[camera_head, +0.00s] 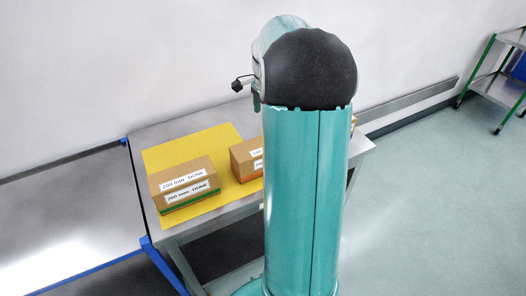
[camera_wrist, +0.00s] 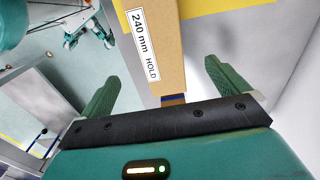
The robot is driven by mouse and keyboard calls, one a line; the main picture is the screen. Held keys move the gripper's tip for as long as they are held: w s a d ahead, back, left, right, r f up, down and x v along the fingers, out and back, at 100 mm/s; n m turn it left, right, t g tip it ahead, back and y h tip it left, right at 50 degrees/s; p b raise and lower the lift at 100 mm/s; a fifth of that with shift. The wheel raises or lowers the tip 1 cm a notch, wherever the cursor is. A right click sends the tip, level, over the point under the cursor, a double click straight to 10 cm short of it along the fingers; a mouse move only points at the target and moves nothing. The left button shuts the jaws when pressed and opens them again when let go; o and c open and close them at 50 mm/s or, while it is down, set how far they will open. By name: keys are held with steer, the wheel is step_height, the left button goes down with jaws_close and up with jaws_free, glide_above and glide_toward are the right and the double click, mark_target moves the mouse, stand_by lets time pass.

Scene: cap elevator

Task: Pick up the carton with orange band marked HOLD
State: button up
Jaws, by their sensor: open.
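The carton with the orange band (camera_head: 246,160) stands on a yellow mat (camera_head: 157,153) on the table. My arm hides its right part in the head view, and only the start of its label shows. My gripper (camera_wrist: 161,73) is open, with one green finger on each side of the carton's near end. I see a gap beside each finger, and I cannot tell how deep the carton is between them. The head view does not show the fingers.
A carton with a green band marked "200 mm DONE" (camera_head: 184,187) stands left on the same mat. The metal table (camera_head: 186,226) has a wall behind it. A shelf rack with green posts (camera_head: 497,88) stands far right. Open floor lies at the right.

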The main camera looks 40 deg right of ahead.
step_height(320, 180, down, 14)
steer(key=shift+f, duration=0.1)
steer(key=shift+d, duration=0.1)
steer(key=c, duration=1.6)
steer(key=shift+r, duration=0.25)
step_height(320, 180, up, 10)
steer(key=shift+f, duration=0.1)
